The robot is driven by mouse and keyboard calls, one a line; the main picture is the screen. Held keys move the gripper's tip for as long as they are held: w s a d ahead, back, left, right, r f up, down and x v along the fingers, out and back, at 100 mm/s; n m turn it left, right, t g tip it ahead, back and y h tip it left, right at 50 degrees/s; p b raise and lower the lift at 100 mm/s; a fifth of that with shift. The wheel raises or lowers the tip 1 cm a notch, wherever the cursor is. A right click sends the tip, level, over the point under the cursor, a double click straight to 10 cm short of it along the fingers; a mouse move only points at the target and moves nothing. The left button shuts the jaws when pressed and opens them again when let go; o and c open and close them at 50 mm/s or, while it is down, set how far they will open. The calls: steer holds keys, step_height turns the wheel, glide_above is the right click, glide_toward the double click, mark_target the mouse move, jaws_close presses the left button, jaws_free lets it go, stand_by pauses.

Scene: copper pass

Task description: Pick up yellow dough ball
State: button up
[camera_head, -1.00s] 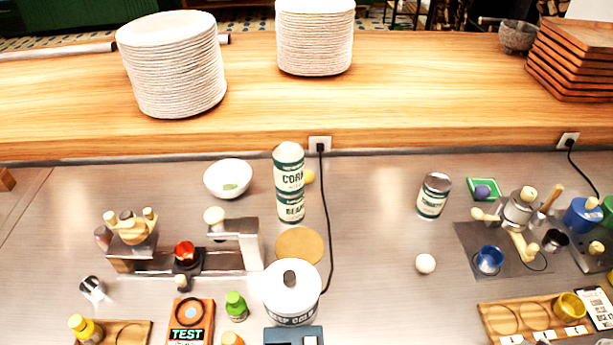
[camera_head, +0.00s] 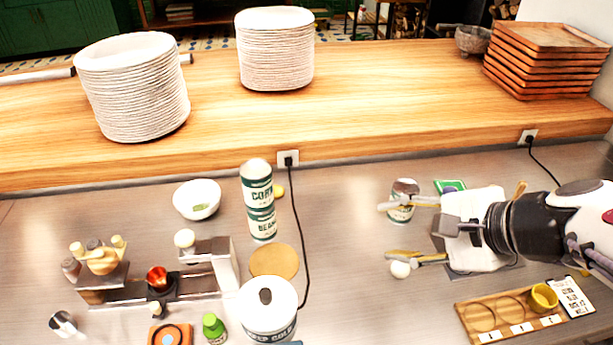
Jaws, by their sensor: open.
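A small yellow ball (camera_head: 280,190), likely the yellow dough ball, sits on the grey counter just behind and right of the stacked corn and beans cans (camera_head: 259,200), which hide part of it. My gripper (camera_head: 388,231) reaches in from the right with its two fingers spread wide, pointing left. Nothing shows between the fingers. It is well to the right of the yellow ball. A whitish ball (camera_head: 400,270) lies by the lower fingertip; I cannot tell if they touch.
A black cable (camera_head: 296,230) runs down the counter between ball and gripper. A tomato can (camera_head: 402,202) stands by the upper finger. A white bowl (camera_head: 197,199) is left of the cans, a white lidded pot (camera_head: 267,308) in front. A wooden ledge (camera_head: 350,120) borders the back.

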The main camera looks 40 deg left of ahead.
steer(key=w+a+f+m+y, duration=0.1)
steer(key=w+a+f+m, duration=0.2)
steer(key=a, duration=0.5)
steer(key=w+a+f+m+y, duration=0.1)
steer(key=w+a+f+m, duration=0.25)
steer(key=a, duration=0.35)
steer(key=w+a+f+m+y, duration=0.2)
steer(key=a+f+m, duration=0.2)
steer(key=a, duration=0.4)
steer(key=m+t, duration=0.1)
steer(key=m, duration=0.3)
glide_toward(281, 192)
steer(key=shift+n+x, duration=0.25)
steer(key=shift+x, duration=0.95)
steer(key=shift+a, duration=0.1)
steer(key=shift+x, duration=1.2)
steer(key=shift+x, duration=2.6)
steer(key=shift+f, duration=0.1)
